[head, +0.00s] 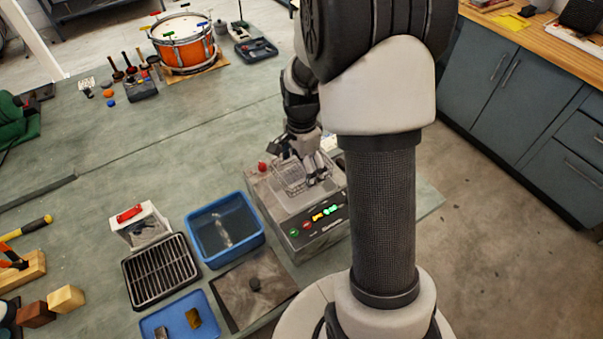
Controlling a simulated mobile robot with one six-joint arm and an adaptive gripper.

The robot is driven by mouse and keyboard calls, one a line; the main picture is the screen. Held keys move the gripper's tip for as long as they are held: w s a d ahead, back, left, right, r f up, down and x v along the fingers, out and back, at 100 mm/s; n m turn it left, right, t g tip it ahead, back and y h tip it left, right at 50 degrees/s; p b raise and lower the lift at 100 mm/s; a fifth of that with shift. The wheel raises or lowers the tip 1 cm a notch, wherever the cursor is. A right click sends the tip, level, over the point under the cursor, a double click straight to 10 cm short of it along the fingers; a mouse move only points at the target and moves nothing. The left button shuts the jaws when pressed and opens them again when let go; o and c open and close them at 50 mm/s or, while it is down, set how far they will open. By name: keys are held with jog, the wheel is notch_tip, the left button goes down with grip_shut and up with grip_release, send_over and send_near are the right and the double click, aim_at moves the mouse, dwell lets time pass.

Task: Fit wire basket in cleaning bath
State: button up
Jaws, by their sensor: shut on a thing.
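The wire basket (291,177) is a small pale mesh basket at the top opening of the cleaning bath. The cleaning bath (318,234) is a grey metal box with lit buttons and a green display on its front panel. My gripper (312,170) is over the bath, shut on the wire basket at its right side. The basket looks slightly tilted, and I cannot tell whether its bottom is inside the tank or just above it. My own arm hides the right part of the bath.
A blue water tub (204,215), black rack (137,297), blue tray (152,325) and dark lid with a knob (232,302) lie left of the bath. A red knob (262,166) is at the bath's back left. An orange drum (184,50) stands far back.

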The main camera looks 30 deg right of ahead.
jog(key=shift+f, duration=0.85)
jog(key=shift+f+b, duration=0.1)
jog(key=shift+b, duration=0.25)
